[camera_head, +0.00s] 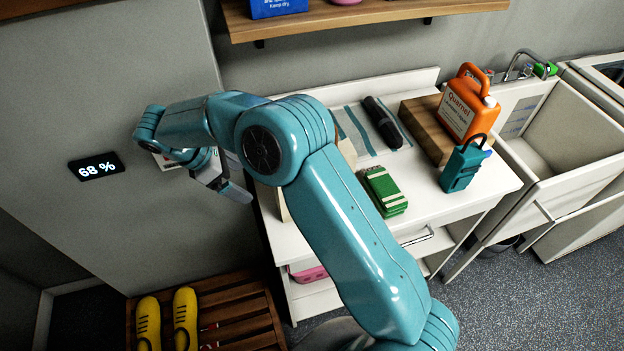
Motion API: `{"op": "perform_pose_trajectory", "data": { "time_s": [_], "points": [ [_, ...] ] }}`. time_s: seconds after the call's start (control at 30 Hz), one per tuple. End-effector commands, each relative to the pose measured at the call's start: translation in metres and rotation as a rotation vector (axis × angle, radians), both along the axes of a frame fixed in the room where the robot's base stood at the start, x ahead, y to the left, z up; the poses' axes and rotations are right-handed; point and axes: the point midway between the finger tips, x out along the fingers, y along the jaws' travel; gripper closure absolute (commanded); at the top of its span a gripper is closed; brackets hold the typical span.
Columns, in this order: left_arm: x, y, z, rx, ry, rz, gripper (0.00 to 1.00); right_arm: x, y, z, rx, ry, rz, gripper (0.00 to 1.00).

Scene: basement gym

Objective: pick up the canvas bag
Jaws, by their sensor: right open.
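My right arm reaches across the middle of the camera_head view, and its gripper (222,180) is open in front of the grey wall panel, left of the white table. No object shows between its fingers. A pale beige thing (347,153) stands on the left part of the table, mostly hidden behind my arm. It may be the canvas bag, but I cannot tell for sure. A beige edge (282,205) also shows on the other side of the arm, near the gripper. My left gripper is not in view.
The white table (425,205) holds a green striped bundle (384,190), a dark roll (382,122) on a striped cloth, an orange jug (467,108) on a wooden block and a teal handled item (463,166). A sink (575,130) stands right. Yellow shoes (186,318) rest on a slatted bench.

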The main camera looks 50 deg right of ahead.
Motion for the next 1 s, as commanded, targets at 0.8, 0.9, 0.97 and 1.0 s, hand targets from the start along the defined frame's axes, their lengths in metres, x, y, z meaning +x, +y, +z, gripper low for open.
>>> {"op": "perform_pose_trajectory", "data": {
  "time_s": [0.8, 0.9, 0.97, 1.0],
  "points": [
    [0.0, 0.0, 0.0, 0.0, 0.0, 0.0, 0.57, -0.04, -0.077, 0.07, -0.219, 0.101, -0.052, 0.06],
    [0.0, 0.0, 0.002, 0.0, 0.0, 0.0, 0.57, -0.045, -0.086, 0.059, -0.219, 0.1, -0.052, 0.06],
    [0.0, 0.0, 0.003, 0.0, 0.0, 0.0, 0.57, -0.047, -0.089, 0.055, -0.218, 0.097, -0.052, 0.06],
    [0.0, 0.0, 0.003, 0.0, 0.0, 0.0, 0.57, -0.048, -0.09, 0.053, -0.218, 0.097, -0.052, 0.06]
  ]
}}
